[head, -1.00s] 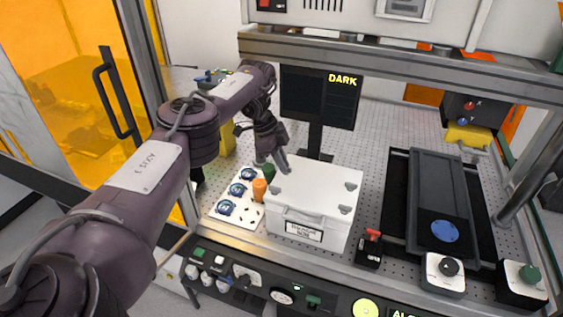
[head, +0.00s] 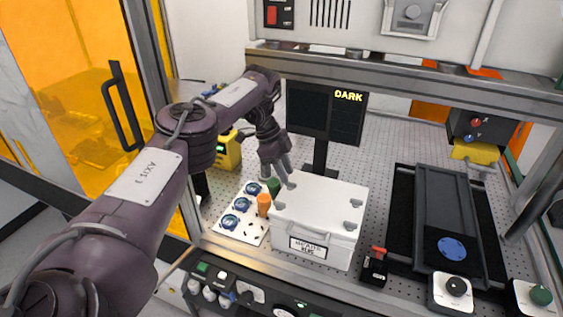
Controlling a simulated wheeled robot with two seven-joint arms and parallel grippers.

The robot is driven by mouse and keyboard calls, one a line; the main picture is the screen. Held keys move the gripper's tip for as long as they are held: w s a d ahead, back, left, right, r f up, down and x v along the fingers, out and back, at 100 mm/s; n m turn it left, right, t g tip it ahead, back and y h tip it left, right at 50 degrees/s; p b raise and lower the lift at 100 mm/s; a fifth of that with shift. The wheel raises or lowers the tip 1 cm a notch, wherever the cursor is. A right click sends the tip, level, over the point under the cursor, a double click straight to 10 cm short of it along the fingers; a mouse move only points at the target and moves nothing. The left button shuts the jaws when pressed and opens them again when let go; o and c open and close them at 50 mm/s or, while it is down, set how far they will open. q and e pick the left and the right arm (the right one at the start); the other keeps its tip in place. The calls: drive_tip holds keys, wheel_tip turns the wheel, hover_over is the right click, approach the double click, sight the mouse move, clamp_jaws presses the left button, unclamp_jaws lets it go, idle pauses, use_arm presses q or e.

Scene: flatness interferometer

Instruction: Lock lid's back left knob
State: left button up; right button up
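The white box with its closed white lid (head: 322,199) stands on the perforated table, mid-view. Grey knobs show on the lid: the front left knob (head: 279,206), the back right knob (head: 356,203) and the front right knob (head: 350,225). My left gripper (head: 288,181) points down at the lid's back left corner, with its fingertips at the back left knob's place. The fingers cover that knob, so its turn is hidden. The fingers look close together; whether they grip the knob cannot be told. My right gripper is out of view.
Left of the box are an orange cylinder (head: 264,205), a green one (head: 273,186) and a white plate (head: 252,235) with blue round pieces. Behind stands a monitor reading DARK (head: 326,113). A red-levered switch (head: 374,266) and dark rail stage (head: 440,220) are at right.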

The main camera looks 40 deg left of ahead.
use_arm(q)
drive_tip(key=shift+v, duration=2.5)
drive_tip(key=shift+d, duration=0.15)
